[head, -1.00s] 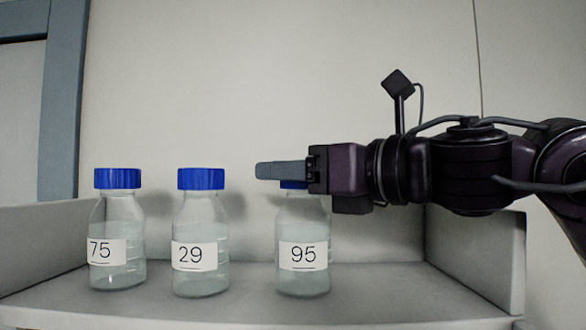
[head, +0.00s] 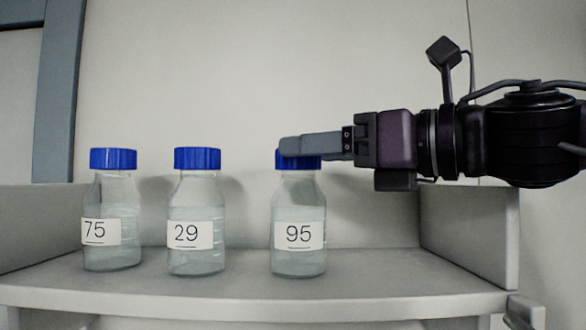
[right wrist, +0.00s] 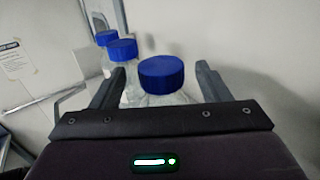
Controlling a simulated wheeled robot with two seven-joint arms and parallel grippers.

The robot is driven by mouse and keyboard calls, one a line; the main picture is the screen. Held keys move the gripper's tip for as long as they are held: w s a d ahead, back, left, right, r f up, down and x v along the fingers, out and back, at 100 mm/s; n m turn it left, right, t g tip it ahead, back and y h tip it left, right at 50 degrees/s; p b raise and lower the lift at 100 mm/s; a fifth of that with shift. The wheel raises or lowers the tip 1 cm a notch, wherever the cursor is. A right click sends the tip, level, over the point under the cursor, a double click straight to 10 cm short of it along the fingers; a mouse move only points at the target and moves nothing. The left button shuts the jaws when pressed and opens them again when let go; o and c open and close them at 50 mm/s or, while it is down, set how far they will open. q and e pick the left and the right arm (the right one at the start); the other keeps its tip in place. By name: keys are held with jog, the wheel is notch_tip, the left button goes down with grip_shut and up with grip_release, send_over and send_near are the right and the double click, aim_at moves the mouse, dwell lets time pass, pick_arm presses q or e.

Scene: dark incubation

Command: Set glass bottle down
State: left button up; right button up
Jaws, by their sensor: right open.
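Three clear glass bottles with blue caps stand upright on a grey shelf (head: 390,285): bottle 75 (head: 112,252) at left, bottle 29 (head: 197,255) in the middle, bottle 95 (head: 299,258) at right. My right gripper (head: 290,146) comes in from the right at the height of bottle 95's cap. In the right wrist view its two fingers (right wrist: 162,85) are apart, with the blue cap of bottle 95 (right wrist: 161,73) between them and a gap on either side. The near finger hides part of that cap in the head view. My left gripper is not in view.
The shelf has low side walls at left (head: 35,225) and right (head: 470,232), and a pale wall behind. The shelf is free between bottle 95 and the right side wall. In the right wrist view, a paper notice (right wrist: 12,60) hangs at left.

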jog(key=b+v, duration=0.2)
jog(key=v, duration=0.5)
dwell(0.4)
